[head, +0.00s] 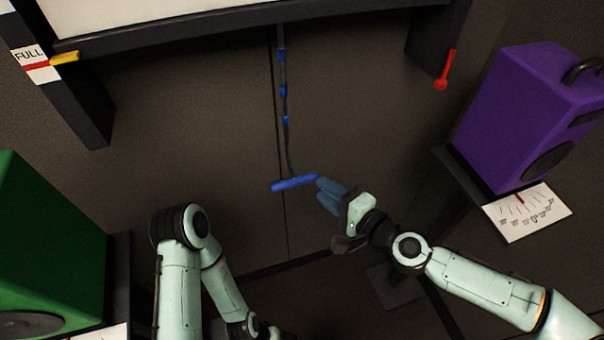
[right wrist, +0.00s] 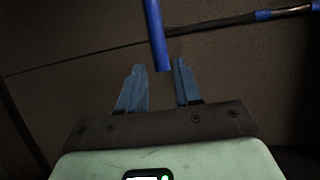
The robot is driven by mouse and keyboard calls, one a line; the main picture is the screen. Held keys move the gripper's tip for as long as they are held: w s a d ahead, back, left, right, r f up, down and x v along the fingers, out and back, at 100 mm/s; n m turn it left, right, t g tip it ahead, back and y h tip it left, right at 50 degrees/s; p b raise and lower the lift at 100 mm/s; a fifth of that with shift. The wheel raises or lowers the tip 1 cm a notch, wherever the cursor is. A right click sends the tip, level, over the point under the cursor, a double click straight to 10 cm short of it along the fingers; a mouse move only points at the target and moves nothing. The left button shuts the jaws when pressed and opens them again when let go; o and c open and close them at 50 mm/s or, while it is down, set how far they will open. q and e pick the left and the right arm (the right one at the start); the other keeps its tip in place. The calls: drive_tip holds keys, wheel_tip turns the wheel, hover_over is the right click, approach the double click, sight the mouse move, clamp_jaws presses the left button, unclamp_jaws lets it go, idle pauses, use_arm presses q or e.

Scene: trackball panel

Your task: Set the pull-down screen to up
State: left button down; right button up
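The pull-down screen (head: 190,14) is a pale panel at the top of the head view, with a dark bar along its lower edge. A dark cord with blue bands (head: 283,90) hangs from it and ends in a blue bar handle (head: 294,183). My right gripper (head: 320,190) is open at the right end of this handle. In the right wrist view, the handle's end (right wrist: 157,40) shows between the two open fingertips (right wrist: 158,63); I cannot tell whether they touch it.
A "FULL" label (head: 28,56) with a yellow pointer (head: 64,58) is on the left post. A red lever (head: 445,72) hangs at the right. A purple speaker (head: 520,110) stands right, above a dial card (head: 528,213). A green speaker (head: 45,245) stands left.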

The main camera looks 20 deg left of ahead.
sight(304, 175)
drive_tip(key=x, duration=0.8)
drive_tip(key=shift+w+a, duration=0.15)
drive_tip(key=shift+a, duration=0.15)
use_arm(q)
drive_tip(key=shift+w+f, duration=0.1)
drive_tip(key=shift+f, duration=0.1)
